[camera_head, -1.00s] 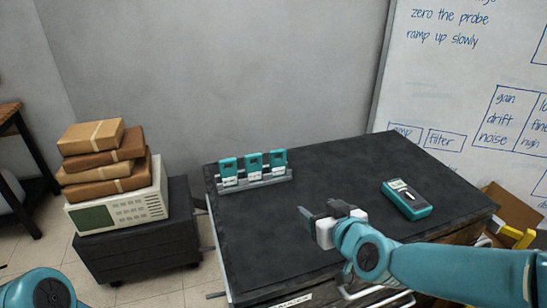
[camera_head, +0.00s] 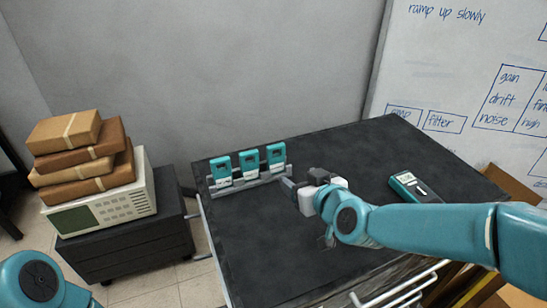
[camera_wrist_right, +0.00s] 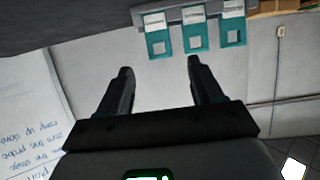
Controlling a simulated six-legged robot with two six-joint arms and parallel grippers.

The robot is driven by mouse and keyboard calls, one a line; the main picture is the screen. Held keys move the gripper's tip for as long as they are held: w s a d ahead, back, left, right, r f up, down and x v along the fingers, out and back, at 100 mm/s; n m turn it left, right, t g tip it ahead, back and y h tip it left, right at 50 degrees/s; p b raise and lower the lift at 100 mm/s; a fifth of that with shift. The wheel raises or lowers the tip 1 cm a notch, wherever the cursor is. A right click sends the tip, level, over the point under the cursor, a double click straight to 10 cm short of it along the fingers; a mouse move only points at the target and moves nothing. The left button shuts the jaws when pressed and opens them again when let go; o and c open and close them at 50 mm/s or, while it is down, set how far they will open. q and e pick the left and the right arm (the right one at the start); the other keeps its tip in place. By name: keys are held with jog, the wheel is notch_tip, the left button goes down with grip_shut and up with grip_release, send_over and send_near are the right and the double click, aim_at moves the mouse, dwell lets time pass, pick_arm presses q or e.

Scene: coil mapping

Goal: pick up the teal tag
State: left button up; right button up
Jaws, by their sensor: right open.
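Three teal tags (camera_head: 248,163) with white lower parts stand in a row in a grey rack (camera_head: 252,181) on the dark table. In the right wrist view the same teal tags (camera_wrist_right: 198,33) hang from the top, upside down, beyond the fingertips. My right gripper (camera_head: 291,185) is open and empty, just right of the rack's right end in the head view. Its two dark fingers (camera_wrist_right: 160,67) are spread apart in the wrist view, with no tag between them. My left gripper is out of view; only a teal joint of that arm shows at the lower left.
A teal handheld meter (camera_head: 408,187) lies on the table (camera_head: 270,250) right of my right gripper. Left of the table, a cream instrument (camera_head: 105,205) on a dark cabinet (camera_head: 125,250) carries stacked brown parcels (camera_head: 82,160). The table's front middle is clear.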

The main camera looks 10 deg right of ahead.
jog(key=p, duration=0.1)
send_near(277, 162)
jog(key=shift+x, duration=1.05)
jog(key=shift+w+a, duration=0.3)
jog(key=shift+w+f+p, duration=0.1)
jog(key=shift+w+p, duration=0.15)
jog(key=shift+p, duration=0.05)
jog(key=p+x, duration=0.1)
jog(key=x, duration=0.3)
jog(key=shift+w+d+p, duration=0.15)
jog(key=shift+w+p, duration=0.1)
jog(key=shift+p, duration=0.1)
jog(key=shift+w+f, duration=0.25)
jog(key=shift+w, duration=0.1)
jog(key=c, duration=0.8)
